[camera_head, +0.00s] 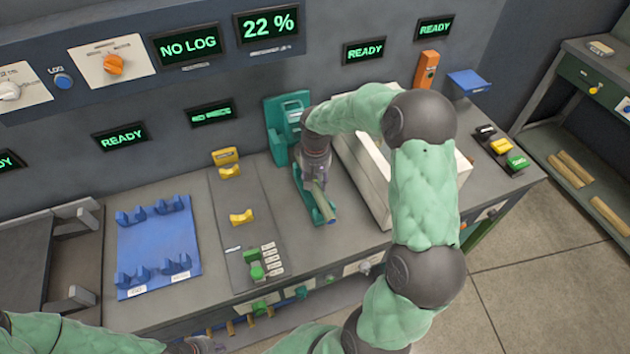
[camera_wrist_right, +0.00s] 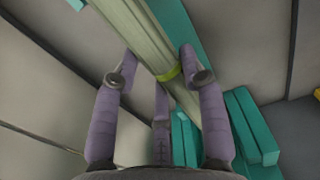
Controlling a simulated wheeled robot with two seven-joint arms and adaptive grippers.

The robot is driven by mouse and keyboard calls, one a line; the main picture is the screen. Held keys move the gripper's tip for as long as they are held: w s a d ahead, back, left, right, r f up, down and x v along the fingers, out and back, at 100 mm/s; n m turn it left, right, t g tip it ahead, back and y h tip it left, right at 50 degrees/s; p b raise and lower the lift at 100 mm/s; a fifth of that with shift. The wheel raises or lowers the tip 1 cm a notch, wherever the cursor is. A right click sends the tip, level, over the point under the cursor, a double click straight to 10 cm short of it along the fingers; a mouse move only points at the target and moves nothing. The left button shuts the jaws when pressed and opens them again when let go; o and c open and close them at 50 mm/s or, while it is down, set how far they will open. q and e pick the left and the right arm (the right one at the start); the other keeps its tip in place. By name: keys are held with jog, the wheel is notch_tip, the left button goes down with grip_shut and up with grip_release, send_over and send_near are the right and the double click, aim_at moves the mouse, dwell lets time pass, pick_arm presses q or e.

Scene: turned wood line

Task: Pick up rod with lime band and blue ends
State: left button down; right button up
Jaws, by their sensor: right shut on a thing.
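A pale wooden rod (camera_wrist_right: 146,38) with a lime band (camera_wrist_right: 169,74) runs diagonally between the fingers of my right gripper (camera_wrist_right: 160,60) in the right wrist view. The fingers are shut on it close to the lime band. In the head view, my right gripper (camera_head: 318,182) points down over a teal cradle (camera_head: 307,199), and a short piece of the rod (camera_head: 325,203) shows below the fingers. I cannot tell whether the rod still touches the cradle. My left gripper (camera_head: 196,346) is only partly visible at the bottom edge; its fingers are unclear.
A teal machine (camera_head: 287,119) stands behind the cradle. A white bin (camera_head: 365,190) is close on the right, partly behind my right arm. Rods lie on a far shelf (camera_head: 577,168).

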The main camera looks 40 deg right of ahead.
aim_at(316, 180)
jog(key=shift+r, duration=0.45)
notch_tip(316, 180, up, 2)
jog(key=shift+r+p, duration=0.25)
jog(key=shift+p, duration=0.2)
jog(key=s+a+r+p, duration=0.1)
jog(key=s+r, duration=0.4)
jog(key=r, duration=0.1)
jog(key=s+r, duration=0.1)
jog(key=s, duration=0.2)
jog(key=s+a+r, duration=0.1)
jog(key=s, duration=0.1)
jog(key=s+a+r+p, duration=0.1)
jog(key=s, duration=0.2)
jog(key=shift+s+r, duration=0.2)
jog(key=shift+s, duration=0.15)
jog(key=shift+w, duration=0.1)
